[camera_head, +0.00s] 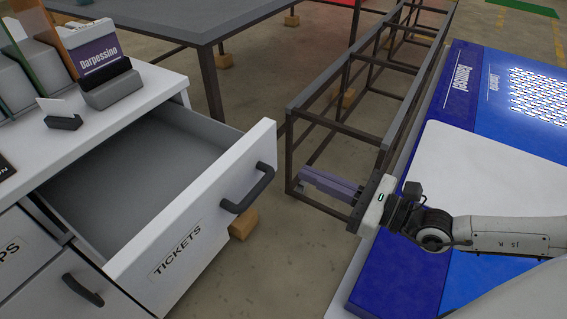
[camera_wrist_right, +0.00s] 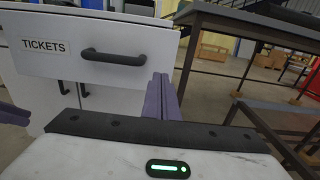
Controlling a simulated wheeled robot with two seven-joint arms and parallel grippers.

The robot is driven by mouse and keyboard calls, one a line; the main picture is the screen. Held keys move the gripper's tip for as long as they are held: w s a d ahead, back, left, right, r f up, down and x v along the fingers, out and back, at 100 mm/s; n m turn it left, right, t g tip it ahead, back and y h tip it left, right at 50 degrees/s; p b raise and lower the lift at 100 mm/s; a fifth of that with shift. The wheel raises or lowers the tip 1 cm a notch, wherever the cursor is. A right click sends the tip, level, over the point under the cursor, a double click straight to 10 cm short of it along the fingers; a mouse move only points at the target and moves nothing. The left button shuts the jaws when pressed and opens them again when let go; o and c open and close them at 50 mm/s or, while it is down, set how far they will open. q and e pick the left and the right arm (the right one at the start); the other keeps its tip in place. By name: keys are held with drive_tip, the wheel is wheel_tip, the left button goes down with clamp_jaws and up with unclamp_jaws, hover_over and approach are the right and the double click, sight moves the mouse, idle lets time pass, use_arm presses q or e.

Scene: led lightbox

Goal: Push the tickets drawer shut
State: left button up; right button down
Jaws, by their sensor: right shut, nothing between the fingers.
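The tickets drawer (camera_head: 190,262) stands pulled out from the white cabinet, its inside grey and empty where it shows. Its front carries a TICKETS label and a dark handle (camera_head: 249,188). In the right wrist view the drawer front (camera_wrist_right: 60,45) fills the upper left, with its handle (camera_wrist_right: 114,57) near the middle. My right gripper (camera_head: 332,186) is to the right of the drawer front, apart from it, with its purple fingers pointing toward it. The fingers (camera_wrist_right: 161,97) also show in the right wrist view, shut and empty. My left gripper is not in view.
The cabinet top (camera_head: 150,88) holds a Darpessino card (camera_head: 98,55) in a stand and other holders. A closed drawer (camera_head: 65,285) is below. A dark metal frame (camera_head: 292,150) stands near my right gripper. A blue lightbox panel (camera_head: 400,280) lies at right.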

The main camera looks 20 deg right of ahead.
sight(269, 157)
drive_tip(key=x, duration=0.7)
drive_tip(key=shift+w+a, duration=0.1)
drive_tip(key=shift+w, duration=0.05)
